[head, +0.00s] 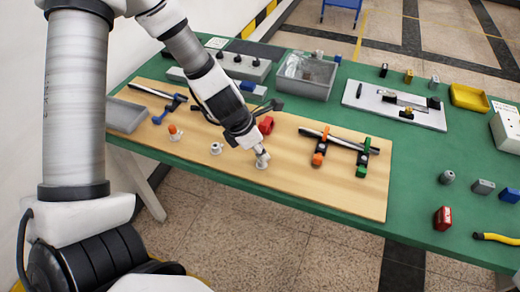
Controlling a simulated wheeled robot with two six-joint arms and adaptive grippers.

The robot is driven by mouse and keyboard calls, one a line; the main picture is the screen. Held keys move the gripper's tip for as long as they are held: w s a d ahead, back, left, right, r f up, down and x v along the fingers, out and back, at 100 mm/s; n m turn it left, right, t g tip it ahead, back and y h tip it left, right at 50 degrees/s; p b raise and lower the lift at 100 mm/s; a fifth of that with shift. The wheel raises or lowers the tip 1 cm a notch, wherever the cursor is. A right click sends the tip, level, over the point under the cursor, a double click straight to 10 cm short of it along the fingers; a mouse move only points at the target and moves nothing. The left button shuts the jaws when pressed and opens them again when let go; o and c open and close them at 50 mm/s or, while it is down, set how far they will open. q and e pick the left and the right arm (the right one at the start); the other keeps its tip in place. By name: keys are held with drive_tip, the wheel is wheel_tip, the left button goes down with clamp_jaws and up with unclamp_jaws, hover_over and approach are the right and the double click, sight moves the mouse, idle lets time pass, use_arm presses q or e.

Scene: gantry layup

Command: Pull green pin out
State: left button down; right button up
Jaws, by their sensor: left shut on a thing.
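My left gripper (262,154) points down at the wooden board's front part, shut at a small white round base (262,165). What it grips, taken to be the green pin, is hidden by the fingers; no green shows there. I cannot tell whether the pin is seated or raised. Two similar white bases stand to the left: one with an orange-topped pin (173,129), and a grey-white one (215,148). My right gripper is not in view.
The wooden board (290,190) lies on a green table (430,175). Right of the gripper is a dark bar rack with orange (317,159) and green (367,146) parts. A red block (266,125) is close behind the gripper. A grey bin (307,75) stands at the back.

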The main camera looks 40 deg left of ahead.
use_arm(q)
drive_tip(key=shift+r+p, duration=0.95)
drive_tip(key=shift+r, duration=0.2)
drive_tip(key=shift+r, duration=0.15)
wheel_tip(320, 180, up, 4)
drive_tip(key=p, duration=0.3)
drive_tip(key=shift+f+p, duration=0.2)
drive_tip(key=shift+p, duration=0.15)
drive_tip(key=shift+f, duration=0.1)
drive_tip(key=shift+a, duration=0.1)
